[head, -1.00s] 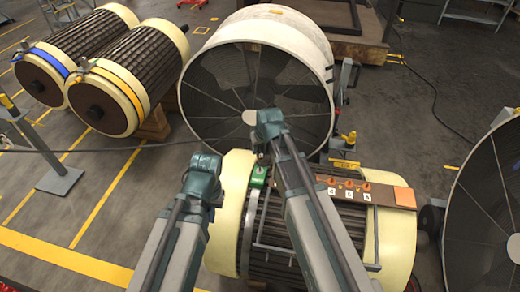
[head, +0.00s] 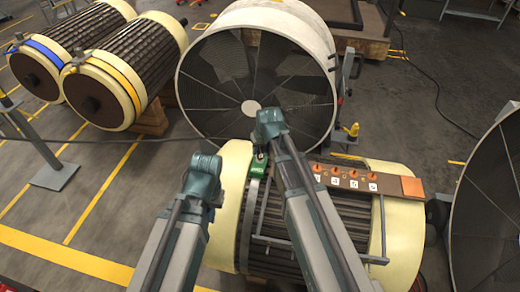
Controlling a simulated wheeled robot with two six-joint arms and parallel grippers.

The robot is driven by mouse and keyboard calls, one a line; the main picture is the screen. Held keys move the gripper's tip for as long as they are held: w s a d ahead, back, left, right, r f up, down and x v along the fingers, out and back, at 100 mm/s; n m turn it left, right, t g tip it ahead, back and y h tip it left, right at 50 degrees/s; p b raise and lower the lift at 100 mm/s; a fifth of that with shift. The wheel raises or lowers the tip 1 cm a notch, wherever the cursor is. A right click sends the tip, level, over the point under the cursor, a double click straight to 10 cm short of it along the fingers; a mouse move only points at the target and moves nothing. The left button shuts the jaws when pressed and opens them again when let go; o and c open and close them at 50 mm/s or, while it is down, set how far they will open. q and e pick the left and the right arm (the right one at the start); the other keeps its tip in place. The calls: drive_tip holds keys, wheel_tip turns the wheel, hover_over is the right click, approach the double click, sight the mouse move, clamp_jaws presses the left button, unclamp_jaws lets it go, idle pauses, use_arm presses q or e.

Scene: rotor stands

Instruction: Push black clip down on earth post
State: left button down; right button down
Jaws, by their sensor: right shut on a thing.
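The green block (head: 257,165) sits at the left end of the ribbed rotor with cream ends. A small dark piece, which I take for the black clip (head: 261,153), shows at the tip of my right gripper (head: 262,146), right above the green block. My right gripper is shut on it, pointing down. The earth post cannot be made out; the gripper and clip cover that spot. Whether the clip touches the post cannot be told. My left gripper (head: 203,167) hangs left of the rotor, apart from it; its fingers are hidden behind its wrist.
A brown terminal board (head: 385,185) with several orange-topped posts and white labels lies right of my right arm. A large fan housing (head: 258,75) stands just behind. Two more ribbed rotors (head: 125,60) lie at back left. The left floor is mostly open.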

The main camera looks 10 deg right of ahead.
drive_tip(key=shift+f+b, duration=0.45)
drive_tip(key=shift+f, duration=0.05)
idle(0.6)
drive_tip(key=c, duration=0.5)
unclamp_jaws()
drive_tip(key=p+v, duration=1.2)
drive_tip(key=v, duration=0.1)
drive_tip(key=shift+s+r+p, duration=0.2)
drive_tip(key=shift+r+p, duration=0.15)
drive_tip(key=shift+p, duration=0.05)
drive_tip(key=s+a+g+p, duration=0.1)
drive_tip(key=s+a, duration=0.1)
drive_tip(key=s, duration=0.3)
drive_tip(key=s+a+r+n+g+h+p, duration=0.1)
drive_tip(key=s+a+g, duration=0.1)
drive_tip(key=s, duration=0.4)
drive_tip(key=s+a+r+n+g+h+p, duration=0.1)
drive_tip(key=s+a, duration=0.3)
drive_tip(key=s, duration=0.2)
drive_tip(key=shift+s+g, duration=0.2)
drive_tip(key=shift+g, duration=0.2)
